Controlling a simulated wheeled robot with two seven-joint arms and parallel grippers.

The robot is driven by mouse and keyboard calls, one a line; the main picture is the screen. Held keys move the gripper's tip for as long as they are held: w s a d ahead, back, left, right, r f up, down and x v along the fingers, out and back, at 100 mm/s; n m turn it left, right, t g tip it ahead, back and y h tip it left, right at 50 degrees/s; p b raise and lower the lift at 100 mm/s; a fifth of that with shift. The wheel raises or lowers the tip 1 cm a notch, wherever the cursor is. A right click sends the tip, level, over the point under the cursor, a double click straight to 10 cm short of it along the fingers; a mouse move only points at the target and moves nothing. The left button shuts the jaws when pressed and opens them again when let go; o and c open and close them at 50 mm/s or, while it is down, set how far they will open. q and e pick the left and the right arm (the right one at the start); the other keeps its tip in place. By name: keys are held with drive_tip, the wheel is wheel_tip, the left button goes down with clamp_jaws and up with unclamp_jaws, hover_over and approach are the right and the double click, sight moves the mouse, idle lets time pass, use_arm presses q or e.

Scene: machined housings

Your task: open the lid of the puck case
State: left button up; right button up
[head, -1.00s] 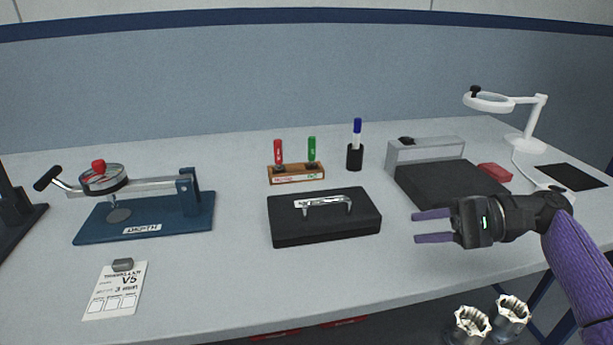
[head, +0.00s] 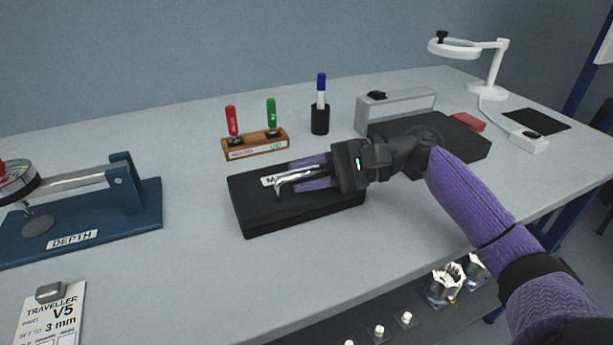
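The puck case appears to be the flat black case (head: 262,217) in the middle of the bench, with its lid down. My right gripper (head: 302,174) reaches in from the right over the lid at the handle. Its two purple fingers are apart, one on the far side and one on the near side of the bar. I cannot tell if either finger touches it. My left gripper is out of view.
A grey block (head: 397,108) and dark pad are behind my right arm. A blue depth gauge stand (head: 136,205) is at left.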

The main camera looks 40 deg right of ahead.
clamp_jaws()
idle(1.0)
idle(0.4)
